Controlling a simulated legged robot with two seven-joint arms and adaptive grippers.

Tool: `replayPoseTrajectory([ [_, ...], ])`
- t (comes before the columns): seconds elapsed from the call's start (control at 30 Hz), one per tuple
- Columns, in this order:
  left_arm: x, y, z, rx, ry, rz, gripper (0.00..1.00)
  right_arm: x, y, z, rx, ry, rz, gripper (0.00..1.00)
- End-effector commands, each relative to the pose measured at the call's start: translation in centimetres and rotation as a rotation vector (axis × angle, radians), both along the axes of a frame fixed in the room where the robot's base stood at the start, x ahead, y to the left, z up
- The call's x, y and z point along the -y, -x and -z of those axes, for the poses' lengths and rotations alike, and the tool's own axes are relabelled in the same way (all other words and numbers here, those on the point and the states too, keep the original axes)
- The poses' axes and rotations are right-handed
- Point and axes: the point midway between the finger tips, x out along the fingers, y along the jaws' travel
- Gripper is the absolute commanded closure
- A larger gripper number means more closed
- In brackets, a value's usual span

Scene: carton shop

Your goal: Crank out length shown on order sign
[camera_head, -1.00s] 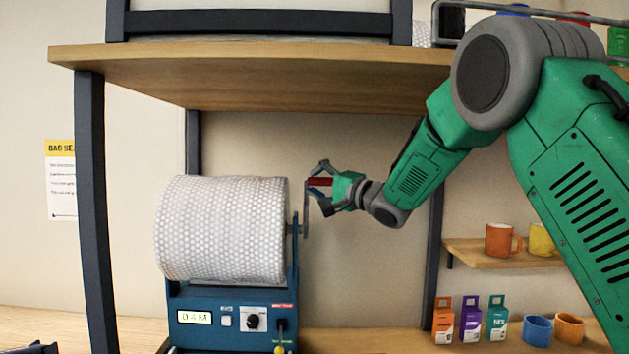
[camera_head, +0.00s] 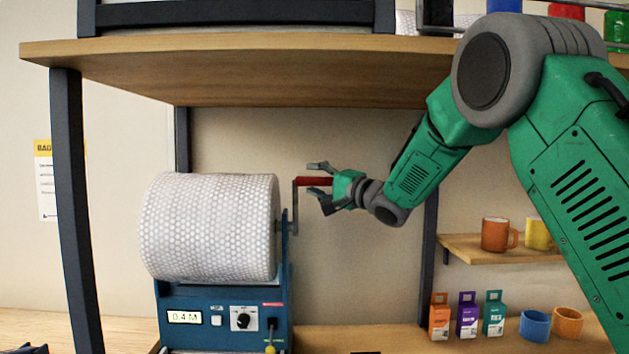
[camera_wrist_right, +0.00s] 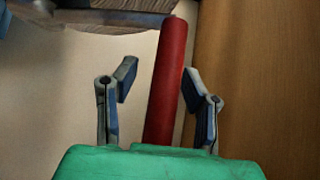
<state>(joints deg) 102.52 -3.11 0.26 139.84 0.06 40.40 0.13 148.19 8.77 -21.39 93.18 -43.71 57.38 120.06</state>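A bubble-wrap roll (camera_head: 208,228) sits on a blue dispenser (camera_head: 200,302) whose display (camera_head: 184,317) appears to read 0.4 M. A crank (camera_head: 295,205) is on the roll's right side, with its red handle (camera_head: 314,181) pointing right. My right gripper (camera_head: 318,180) is at the handle, one finger above it and one below. In the right wrist view the red handle (camera_wrist_right: 167,85) runs between the two spread fingers (camera_wrist_right: 160,92), with gaps on both sides. The right gripper is open. My left gripper is not in view. No order sign can be made out.
A wooden shelf (camera_head: 250,75) hangs over the roll, on dark posts (camera_head: 80,210). Small cartons (camera_head: 467,315) and cups (camera_head: 535,327) stand at the lower right. Mugs (camera_head: 495,234) sit on a small shelf. A yellow-topped notice (camera_head: 45,180) hangs at left.

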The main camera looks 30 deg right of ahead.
Motion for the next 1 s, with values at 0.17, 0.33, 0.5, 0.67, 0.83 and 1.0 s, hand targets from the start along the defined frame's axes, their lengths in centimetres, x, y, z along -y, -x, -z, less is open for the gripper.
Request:
replayPoseTrajectory([
  [0.17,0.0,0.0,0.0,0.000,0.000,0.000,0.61,0.1,0.1,-0.2,0.003,-0.001,0.001,0.61],
  [0.33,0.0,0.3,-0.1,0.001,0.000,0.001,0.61,0.2,0.3,-0.1,0.003,-0.002,0.001,0.61],
  [0.5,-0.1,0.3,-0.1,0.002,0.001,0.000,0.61,0.6,2.7,0.0,0.005,-0.005,0.001,0.61],
  [0.67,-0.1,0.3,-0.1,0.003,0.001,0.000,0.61,1.4,6.1,0.5,0.005,-0.005,0.002,0.61],
  [0.83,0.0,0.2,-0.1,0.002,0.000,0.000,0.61,2.3,9.2,1.0,0.004,-0.004,0.001,0.61],
  [1.0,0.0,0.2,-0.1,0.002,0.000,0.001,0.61,2.9,11.0,1.4,0.004,-0.001,0.001,0.61],
])
